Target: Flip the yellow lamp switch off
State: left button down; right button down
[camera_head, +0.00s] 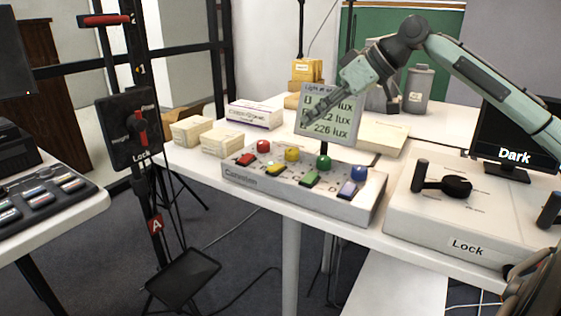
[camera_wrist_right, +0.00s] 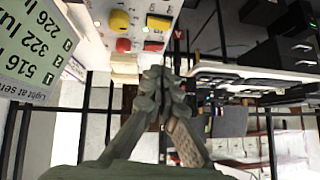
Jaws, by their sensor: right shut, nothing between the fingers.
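The yellow lamp dome (camera_head: 292,155) is second from the left on the white console, with its yellow switch (camera_head: 276,170) in front of it. The dome shows in the right wrist view (camera_wrist_right: 119,20) at the top, with its switch (camera_wrist_right: 157,23) beside it. My right gripper (camera_head: 309,121) hangs above the console, in front of the readout screen. Its fingers are shut and empty (camera_wrist_right: 158,73), apart from the yellow switch. I cannot tell the switch's exact tilt. My left gripper is in neither view.
Red (camera_head: 263,146), green (camera_head: 324,162) and blue domes (camera_head: 359,173) flank the yellow one, each with a switch. The light readout screen (camera_head: 326,132) stands behind them. A "Lock" box (camera_head: 465,230) is on the right, cream boxes (camera_head: 221,142) on the left.

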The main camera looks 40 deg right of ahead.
aim_at(276, 168)
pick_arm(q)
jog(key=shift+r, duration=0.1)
pick_arm(e)
jog(key=shift+d, duration=0.1)
jog(key=shift+f, duration=0.1)
